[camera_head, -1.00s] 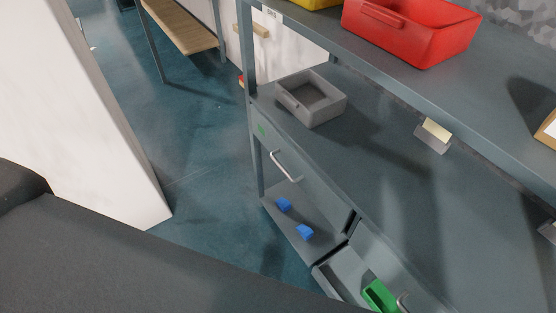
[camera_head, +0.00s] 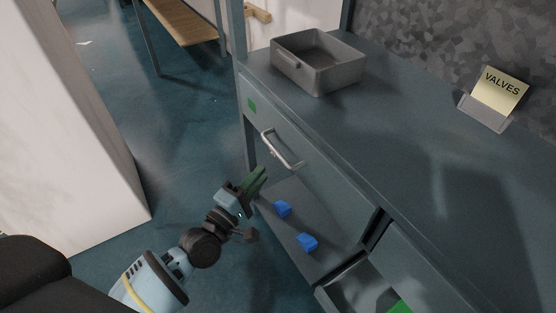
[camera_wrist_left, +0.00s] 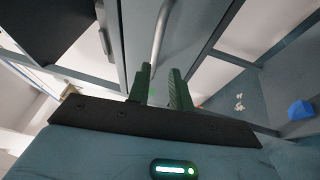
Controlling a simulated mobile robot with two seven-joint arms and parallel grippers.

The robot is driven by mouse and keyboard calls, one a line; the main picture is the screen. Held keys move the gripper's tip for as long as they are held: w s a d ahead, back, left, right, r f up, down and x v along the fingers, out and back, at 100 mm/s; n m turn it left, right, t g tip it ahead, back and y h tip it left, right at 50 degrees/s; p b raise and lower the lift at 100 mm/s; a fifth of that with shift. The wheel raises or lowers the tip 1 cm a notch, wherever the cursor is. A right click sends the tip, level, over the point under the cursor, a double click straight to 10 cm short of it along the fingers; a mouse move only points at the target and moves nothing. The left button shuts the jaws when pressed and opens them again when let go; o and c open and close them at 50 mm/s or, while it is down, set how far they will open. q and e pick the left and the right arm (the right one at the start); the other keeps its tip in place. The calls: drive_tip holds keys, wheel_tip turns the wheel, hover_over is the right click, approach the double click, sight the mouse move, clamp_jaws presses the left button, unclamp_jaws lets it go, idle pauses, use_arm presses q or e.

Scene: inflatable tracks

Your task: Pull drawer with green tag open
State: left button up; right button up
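The drawer with the green tag (camera_head: 252,105) is the upper left drawer of the grey workbench. Its front (camera_head: 325,185) looks flush with the bench, so it is shut. A silver bar handle (camera_head: 283,150) sits on that front. My left gripper (camera_head: 262,175) is just left of and below the handle in the head view, with its green fingers pointing toward the drawer. In the left wrist view, the two fingers (camera_wrist_left: 160,85) are apart with nothing seen clamped between them, and a silver handle (camera_wrist_left: 160,38) lies beyond their tips. My right gripper is not in view.
Two blue blocks (camera_head: 282,208) (camera_head: 307,242) lie on the shelf below the drawer. A grey bin (camera_head: 318,62) and a VALVES sign (camera_head: 497,97) stand on the bench top. An open drawer (camera_head: 350,290) is at lower right. A white panel (camera_head: 60,130) stands left; floor between is clear.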

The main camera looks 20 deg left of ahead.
sight(276, 149)
use_arm(q)
drive_tip(key=shift+n+t, duration=0.3)
drive_tip(key=shift+a+b+x, duration=0.15)
drive_tip(key=shift+x, duration=2.05)
drive_tip(key=shift+a+b+x, duration=0.1)
drive_tip(key=shift+b+x, duration=0.05)
drive_tip(key=shift+x, duration=2.05)
drive_tip(key=shift+r, duration=0.2)
clamp_jaws()
